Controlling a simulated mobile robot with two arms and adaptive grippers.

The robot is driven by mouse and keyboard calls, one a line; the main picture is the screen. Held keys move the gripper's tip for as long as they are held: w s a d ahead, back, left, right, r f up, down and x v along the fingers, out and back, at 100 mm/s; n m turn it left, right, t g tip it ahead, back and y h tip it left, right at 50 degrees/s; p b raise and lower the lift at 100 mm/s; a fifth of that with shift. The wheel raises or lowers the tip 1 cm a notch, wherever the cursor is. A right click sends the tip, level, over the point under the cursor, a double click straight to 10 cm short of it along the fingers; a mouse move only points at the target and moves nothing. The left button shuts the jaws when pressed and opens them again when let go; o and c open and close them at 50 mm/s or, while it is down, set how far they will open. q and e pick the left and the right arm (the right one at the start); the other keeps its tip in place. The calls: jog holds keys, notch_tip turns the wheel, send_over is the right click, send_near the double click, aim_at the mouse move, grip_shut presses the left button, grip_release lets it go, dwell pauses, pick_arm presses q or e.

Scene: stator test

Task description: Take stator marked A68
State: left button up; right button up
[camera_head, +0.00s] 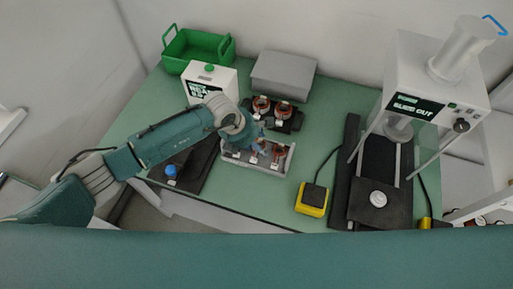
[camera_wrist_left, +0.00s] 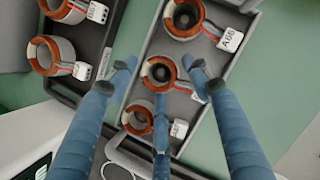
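A grey tray (camera_wrist_left: 222,62) holds three copper-and-grey stators in a row. The top stator (camera_wrist_left: 184,17) has a white tag (camera_wrist_left: 230,40) that seems to read A66. The middle stator (camera_wrist_left: 158,72) has its tag mostly hidden by a finger. The bottom stator (camera_wrist_left: 138,118) has a tag (camera_wrist_left: 179,128) too small and covered to read. My left gripper (camera_wrist_left: 163,70) is open, its blue fingers spread on both sides of the middle stator. It hovers over the tray in the head view (camera_head: 262,141). Contact cannot be told. My right gripper is not in view.
Two more stators (camera_head: 261,104) (camera_head: 283,108) sit on a black fixture behind the tray. Around the table stand a green bin (camera_head: 198,48), a white box with a green button (camera_head: 209,82), a grey box (camera_head: 283,75), a yellow switch (camera_head: 311,199) and a white press machine (camera_head: 428,75).

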pick_arm(q)
jog(key=shift+s+d+f, duration=0.15)
jog(key=c, duration=0.7)
